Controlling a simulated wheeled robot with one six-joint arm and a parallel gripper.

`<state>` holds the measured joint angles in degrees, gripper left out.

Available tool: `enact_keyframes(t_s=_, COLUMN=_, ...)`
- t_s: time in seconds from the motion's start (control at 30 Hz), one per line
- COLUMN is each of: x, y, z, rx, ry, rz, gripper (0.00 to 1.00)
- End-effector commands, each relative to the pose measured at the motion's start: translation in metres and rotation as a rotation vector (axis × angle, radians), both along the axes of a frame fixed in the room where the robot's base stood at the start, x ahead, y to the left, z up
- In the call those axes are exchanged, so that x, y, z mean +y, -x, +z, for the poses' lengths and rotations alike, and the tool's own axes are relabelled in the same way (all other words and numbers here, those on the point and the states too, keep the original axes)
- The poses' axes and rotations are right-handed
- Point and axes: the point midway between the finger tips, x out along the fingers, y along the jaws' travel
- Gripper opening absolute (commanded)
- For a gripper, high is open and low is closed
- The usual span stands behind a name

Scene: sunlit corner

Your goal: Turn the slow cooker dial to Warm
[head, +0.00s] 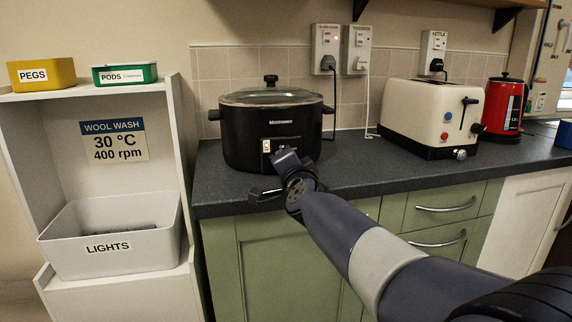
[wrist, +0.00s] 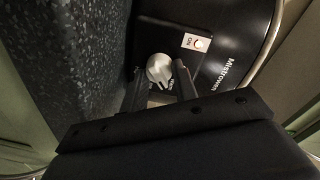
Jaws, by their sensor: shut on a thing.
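The black slow cooker (head: 242,148) stands on the dark counter with its glass lid on. In the wrist view its front panel (wrist: 215,70) shows sideways. The pale dial (wrist: 160,68) sits between the two fingers of my gripper (wrist: 159,74), which is shut on it. In the head view my gripper (head: 279,158) is at the cooker's front and hides the dial. Lettering beside the dial is mostly covered and too small to read, so I cannot tell which setting it points to.
A small white switch (wrist: 196,42) with a red mark is on the cooker's panel. A cream toaster (head: 430,115) and red kettle (head: 504,105) stand to the right on the speckled counter (head: 370,163). A white shelf unit (head: 186,150) is at the left.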

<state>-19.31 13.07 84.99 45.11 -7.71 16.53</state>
Motion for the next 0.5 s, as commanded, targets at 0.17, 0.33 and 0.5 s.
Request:
enact_keyframes(t_s=0.17, x=-0.0003, y=-0.0001, z=-0.0006, rx=0.001, ry=-0.002, rz=-0.001, gripper=0.05)
enact_keyframes(t_s=0.33, x=-0.0003, y=0.0, z=-0.0007, rx=0.001, ry=-0.001, rz=-0.001, gripper=0.05)
enact_keyframes(t_s=0.5, x=-0.0002, y=0.0, z=-0.0006, rx=0.001, ry=-0.001, rz=-0.001, gripper=0.42)
